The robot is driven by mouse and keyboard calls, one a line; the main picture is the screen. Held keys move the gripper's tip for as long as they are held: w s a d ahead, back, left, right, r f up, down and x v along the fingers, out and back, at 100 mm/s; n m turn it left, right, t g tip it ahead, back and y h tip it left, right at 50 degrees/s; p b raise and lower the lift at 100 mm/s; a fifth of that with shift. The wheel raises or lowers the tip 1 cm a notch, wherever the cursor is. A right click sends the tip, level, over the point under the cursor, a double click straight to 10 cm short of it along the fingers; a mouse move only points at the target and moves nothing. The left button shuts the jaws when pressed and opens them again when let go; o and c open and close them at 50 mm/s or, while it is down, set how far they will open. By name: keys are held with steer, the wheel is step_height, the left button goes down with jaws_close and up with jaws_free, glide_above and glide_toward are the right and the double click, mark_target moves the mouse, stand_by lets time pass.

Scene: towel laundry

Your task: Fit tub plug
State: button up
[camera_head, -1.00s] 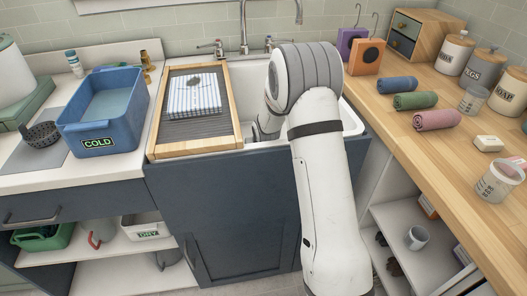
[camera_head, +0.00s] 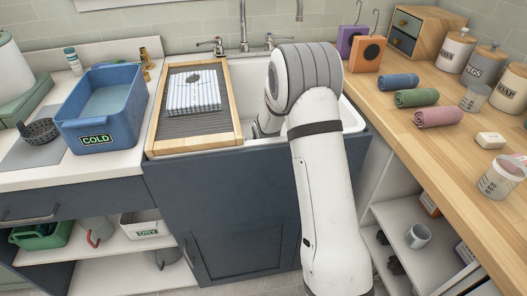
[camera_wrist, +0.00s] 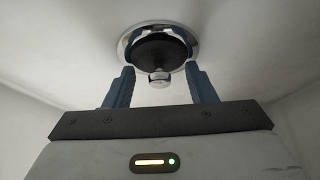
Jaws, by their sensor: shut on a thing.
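The tub is the white sink (camera_head: 349,116), in the middle of the head view. My arm reaches down into it and hides much of its inside. In the wrist view, the chrome drain ring (camera_wrist: 124,45) is in the tub floor. The black plug (camera_wrist: 160,52) with a small metal knob (camera_wrist: 159,78) shows inside the ring's outline. My gripper (camera_wrist: 161,72) has its blue fingers on either side of the plug and is shut on it. I cannot tell whether the plug is seated in the drain or just above it.
A wood-framed drainboard (camera_head: 236,111) with a folded striped towel (camera_head: 194,94) covers the tub's left side. A blue COLD bin (camera_head: 128,122) stands left of it. Rolled towels (camera_head: 417,97) lie on the right counter. The faucet (camera_head: 244,35) rises behind the tub.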

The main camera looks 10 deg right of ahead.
steer(key=o, duration=1.1)
steer(key=shift+c, duration=0.2)
